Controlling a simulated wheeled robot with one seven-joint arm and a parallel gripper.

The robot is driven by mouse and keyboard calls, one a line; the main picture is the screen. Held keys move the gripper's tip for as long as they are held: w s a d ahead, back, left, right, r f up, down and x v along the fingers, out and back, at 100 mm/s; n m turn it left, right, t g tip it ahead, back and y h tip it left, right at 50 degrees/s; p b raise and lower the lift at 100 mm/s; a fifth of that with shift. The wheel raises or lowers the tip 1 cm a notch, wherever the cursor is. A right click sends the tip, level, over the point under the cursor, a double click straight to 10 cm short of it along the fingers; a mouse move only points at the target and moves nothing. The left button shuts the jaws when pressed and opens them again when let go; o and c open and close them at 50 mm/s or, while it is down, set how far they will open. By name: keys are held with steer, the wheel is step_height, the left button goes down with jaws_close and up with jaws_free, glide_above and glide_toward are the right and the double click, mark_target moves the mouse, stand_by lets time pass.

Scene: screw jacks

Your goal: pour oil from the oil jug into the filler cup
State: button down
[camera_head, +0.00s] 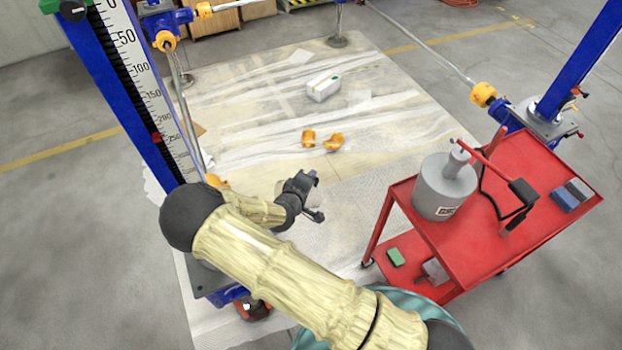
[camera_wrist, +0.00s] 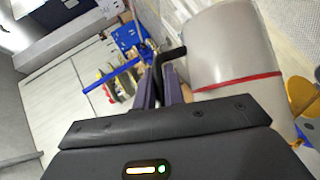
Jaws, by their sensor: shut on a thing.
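The oil jug (camera_wrist: 232,60) is a pale grey cylinder with a red band, large in the wrist view and tilted in that picture. Its black handle (camera_wrist: 170,55) is between the fingers of my gripper (camera_wrist: 160,90), which is shut on it. In the head view my gripper (camera_head: 300,188) is over the sheeted floor, right of the blue screw jack, and the jug is mostly hidden. A yellow part (camera_wrist: 302,96) is beside the jug at the right edge of the wrist view. I cannot tell whether it is the filler cup.
The blue jack column (camera_head: 110,90) with a scale stands left of my arm. A red cart (camera_head: 480,240) at right carries a grey canister (camera_head: 443,188). Orange couplings (camera_head: 333,142) and a white box (camera_head: 323,87) lie on the sheeting. The floor between is clear.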

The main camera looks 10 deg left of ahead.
mark_target(319, 185)
steer(key=shift+s+a+r+n+t+h, duration=0.3)
steer(key=shift+a+r+t+h, duration=0.1)
steer(key=shift+a+r, duration=0.25)
steer(key=shift+s+a+r+n+t+h, duration=0.2)
steer(key=shift+a+r+n+t+h, duration=0.15)
steer(key=shift+a+r, duration=0.25)
steer(key=shift+d, duration=0.1)
stand_by(0.6)
steer(key=shift+m+g+y, duration=0.95)
steer(key=shift+w+d+f, duration=0.4)
steer(key=shift+d+f, duration=0.4)
steer(key=shift+f, duration=0.1)
steer(key=shift+w+d+f, duration=0.4)
steer(key=shift+d+f, duration=0.35)
steer(key=shift+f, duration=0.1)
steer(key=shift+s+a, duration=0.15)
steer(key=shift+s, duration=0.05)
steer(key=d+f, duration=0.1)
steer(key=f+m+y+b, duration=0.1)
steer(key=shift+w+d+f+g, duration=0.3)
steer(key=shift+w+d+g, duration=0.1)
steer(key=shift+w+d+f+y+b, duration=0.1)
steer(key=shift+d+f+y+b, duration=0.1)
steer(key=shift+f+y+b, duration=0.3)
steer(key=shift+f+m+g, duration=0.25)
steer(key=shift+m+g, duration=0.05)
